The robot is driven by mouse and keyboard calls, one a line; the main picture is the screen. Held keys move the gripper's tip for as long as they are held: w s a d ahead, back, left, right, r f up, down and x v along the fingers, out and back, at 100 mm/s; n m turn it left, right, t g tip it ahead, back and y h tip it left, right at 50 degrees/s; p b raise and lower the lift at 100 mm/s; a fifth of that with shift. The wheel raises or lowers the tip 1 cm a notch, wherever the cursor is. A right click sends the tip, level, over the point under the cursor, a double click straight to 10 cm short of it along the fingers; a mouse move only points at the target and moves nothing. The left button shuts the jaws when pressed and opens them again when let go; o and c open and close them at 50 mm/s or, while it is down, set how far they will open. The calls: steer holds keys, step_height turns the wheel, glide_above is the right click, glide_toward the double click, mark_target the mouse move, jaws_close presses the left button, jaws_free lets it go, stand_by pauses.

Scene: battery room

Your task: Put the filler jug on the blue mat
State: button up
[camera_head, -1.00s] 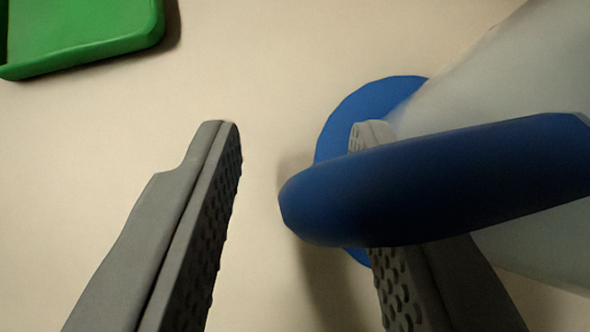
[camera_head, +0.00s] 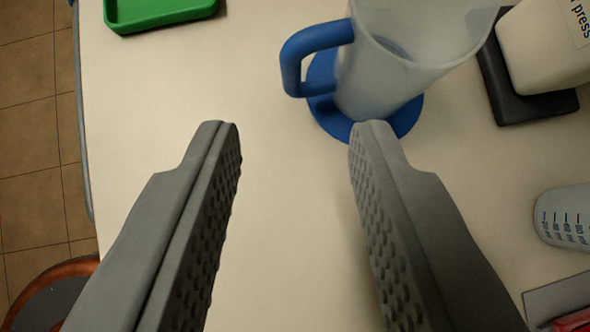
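The filler jug (camera_head: 400,70) is a translucent pale vessel with a thick blue handle (camera_head: 292,65) on its left side. It stands upright at the upper middle. Its bottom is on a round blue disc that looks like the blue mat (camera_head: 404,119); the disc shows around the left and near sides of the jug, and the rest is hidden. My gripper (camera_head: 295,128) is open and empty. Its fingers are apart from the handle and on the near side of the jug, with the right fingertip overlapping the disc's near edge in the picture.
A green tray (camera_head: 160,14) lies at the top left. A white container with lettering (camera_head: 548,45) stands on a black base (camera_head: 535,105) at the upper right. A graduated beaker (camera_head: 568,215) is at the right edge. The pale table is clear in the middle; tiled floor lies left.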

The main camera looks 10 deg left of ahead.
steer(key=shift+s+d+r, duration=0.15)
steer(key=shift+s+r, duration=0.1)
steer(key=s+a+r+m+t+h, duration=0.2)
steer(key=s+a+r+t, duration=0.2)
steer(key=s+a, duration=0.7)
steer(key=s+a+r+m+t+h, duration=0.1)
steer(key=s+a+r+m+t, duration=0.2)
steer(key=s+a, duration=0.9)
steer(key=shift+s+r+t+h, duration=0.4)
steer(key=shift+s+r+t, duration=0.7)
steer(key=shift+r, duration=0.9)
